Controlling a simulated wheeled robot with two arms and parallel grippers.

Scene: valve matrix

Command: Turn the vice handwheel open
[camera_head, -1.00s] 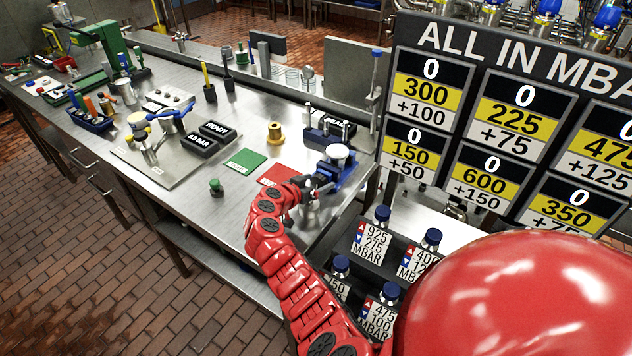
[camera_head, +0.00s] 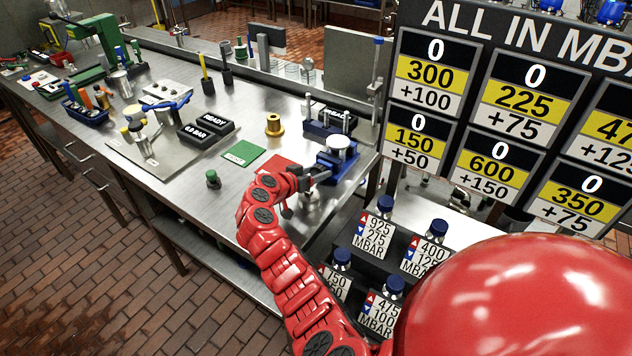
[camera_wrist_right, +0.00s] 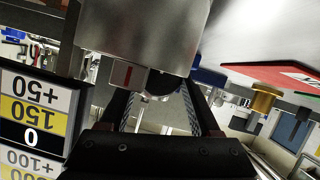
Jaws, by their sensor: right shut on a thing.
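The blue vice (camera_head: 340,165) stands near the right end of the steel bench, with a pale round-topped metal piece (camera_head: 340,146) at its top. My right gripper (camera_head: 317,175) is at the vice's near left side, shut on the vice handwheel, which its fingers mostly hide. In the right wrist view, the dark fingers (camera_wrist_right: 160,92) stand either side of a small dark rounded part. A large silver metal body (camera_wrist_right: 140,35) with a red mark fills the top of that view, close to the fingers. My left gripper is not in view.
A red mat (camera_head: 282,168), a green mat (camera_head: 244,153) and a brass flanged piece (camera_head: 273,125) lie left of the vice. A numbered board (camera_head: 500,110) stands to the right. Blue-capped bottles (camera_head: 375,228) sit below the bench end.

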